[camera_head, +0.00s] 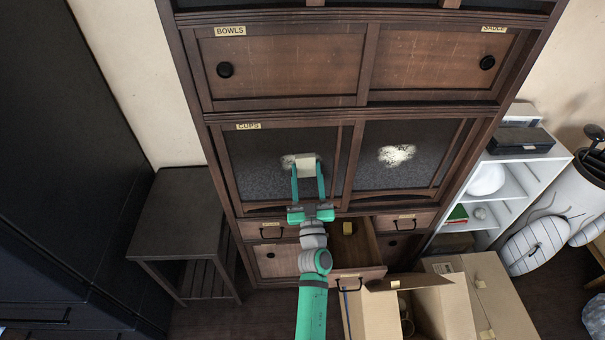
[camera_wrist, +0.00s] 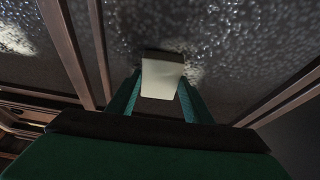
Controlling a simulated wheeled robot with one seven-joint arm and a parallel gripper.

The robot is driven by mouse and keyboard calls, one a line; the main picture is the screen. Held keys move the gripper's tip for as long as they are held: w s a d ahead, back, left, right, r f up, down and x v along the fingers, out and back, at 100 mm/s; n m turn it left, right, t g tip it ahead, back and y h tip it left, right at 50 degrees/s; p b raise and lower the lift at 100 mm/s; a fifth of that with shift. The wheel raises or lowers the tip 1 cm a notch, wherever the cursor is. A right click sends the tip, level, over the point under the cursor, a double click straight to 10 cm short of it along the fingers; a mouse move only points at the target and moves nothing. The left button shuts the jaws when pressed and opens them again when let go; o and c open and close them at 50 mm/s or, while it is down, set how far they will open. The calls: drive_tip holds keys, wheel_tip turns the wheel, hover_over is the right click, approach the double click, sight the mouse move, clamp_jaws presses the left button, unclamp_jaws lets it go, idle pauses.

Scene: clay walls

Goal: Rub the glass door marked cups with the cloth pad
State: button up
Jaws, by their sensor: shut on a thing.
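The glass door marked CUPS (camera_head: 258,178) is the left dark textured pane in the middle of the brown cabinet; its label (camera_head: 248,126) is on the frame above. A whitish smear (camera_head: 287,161) shows on this pane just left of the pad. My gripper (camera_head: 307,172) is in front of the pane, shut on the pale cloth pad (camera_head: 306,165). In the wrist view the pad (camera_wrist: 161,79) sits between the green fingers, close to the glass (camera_wrist: 225,45). I cannot tell whether it touches. The pad hides part of the smear.
The right pane has a larger white smear (camera_head: 396,155). Below, a drawer (camera_head: 358,262) stands open with a small yellow thing (camera_head: 347,228) inside. An open cardboard box (camera_head: 440,306) is at lower right, a dark side table (camera_head: 183,215) at left.

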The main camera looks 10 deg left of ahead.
drive_tip(key=d, duration=0.2)
drive_tip(key=w+d, duration=0.1)
drive_tip(key=shift+w+d, duration=0.1)
drive_tip(key=shift+d, duration=0.3)
drive_tip(key=shift+s+a, duration=0.2)
drive_tip(key=shift+a, duration=0.55)
drive_tip(key=shift+s+a, duration=0.15)
drive_tip(key=shift+a, duration=0.65)
drive_tip(key=shift+s+a, duration=0.2)
drive_tip(key=shift+a, duration=0.55)
drive_tip(key=shift+s+a, duration=0.3)
drive_tip(key=shift+a, duration=0.5)
drive_tip(key=shift+s+a, duration=0.25)
drive_tip(key=shift+a, duration=0.55)
drive_tip(key=shift+a, duration=0.1)
drive_tip(key=shift+s+a, duration=0.25)
drive_tip(key=shift+a, duration=0.7)
drive_tip(key=shift+s+a, duration=0.25)
drive_tip(key=shift+a, duration=0.65)
